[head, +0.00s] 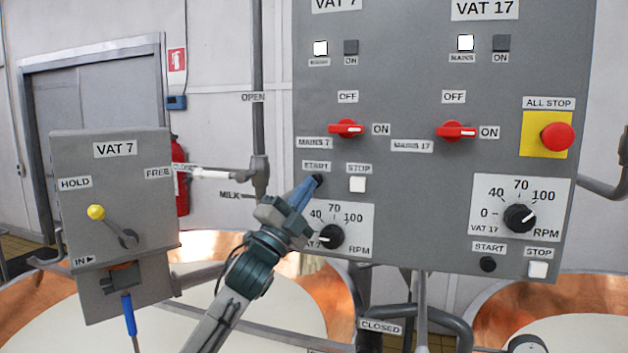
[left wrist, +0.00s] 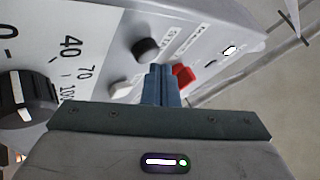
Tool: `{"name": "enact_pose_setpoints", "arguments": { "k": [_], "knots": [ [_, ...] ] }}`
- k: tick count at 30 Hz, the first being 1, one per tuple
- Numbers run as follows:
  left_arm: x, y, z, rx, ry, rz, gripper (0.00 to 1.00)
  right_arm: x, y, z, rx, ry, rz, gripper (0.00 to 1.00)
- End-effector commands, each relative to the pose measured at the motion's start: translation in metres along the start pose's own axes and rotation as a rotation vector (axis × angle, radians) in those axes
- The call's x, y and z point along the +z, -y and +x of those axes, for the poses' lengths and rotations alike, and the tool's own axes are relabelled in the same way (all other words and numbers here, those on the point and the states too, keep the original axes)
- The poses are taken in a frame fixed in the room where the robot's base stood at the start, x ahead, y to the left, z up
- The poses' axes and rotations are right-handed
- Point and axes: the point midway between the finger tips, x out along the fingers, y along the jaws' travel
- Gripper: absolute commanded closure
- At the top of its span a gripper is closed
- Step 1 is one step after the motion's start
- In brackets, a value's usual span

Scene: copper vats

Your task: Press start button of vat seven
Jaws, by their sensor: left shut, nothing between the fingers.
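The grey control panel (head: 410,205) has a VAT 7 column on its left side. There the black start button (head: 319,179) sits under the START label, left of the white square stop button (head: 357,185). My left gripper (head: 312,186) is shut and empty, its blue fingertips right at the start button and partly covering it. In the left wrist view the start button (left wrist: 146,49) shows just beyond and left of the fingertips (left wrist: 160,70); I cannot tell whether they touch. The VAT 7 mains lamp (head: 320,48) is lit white; its ON lamp (head: 351,47) is dark. My right gripper is not in view.
The VAT 7 speed knob (head: 331,236) is just below my gripper. The red mains 7 switch (head: 346,128) is above and points to ON. VAT 17 has its own start button (head: 488,264). A red all-stop button (head: 557,137) is at right; a VAT 7 lever box (head: 112,210) is at left.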

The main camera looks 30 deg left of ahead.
Motion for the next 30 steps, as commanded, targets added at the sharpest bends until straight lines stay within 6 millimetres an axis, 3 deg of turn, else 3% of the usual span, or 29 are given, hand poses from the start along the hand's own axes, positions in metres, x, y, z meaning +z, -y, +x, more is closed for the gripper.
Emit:
{"name": "enact_pose_setpoints", "arguments": {
  "k": [30],
  "knots": [
    [0.0043,-0.0039,0.0064,0.0,0.001,0.0,1.0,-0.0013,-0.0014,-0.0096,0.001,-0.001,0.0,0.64]
  ]
}}
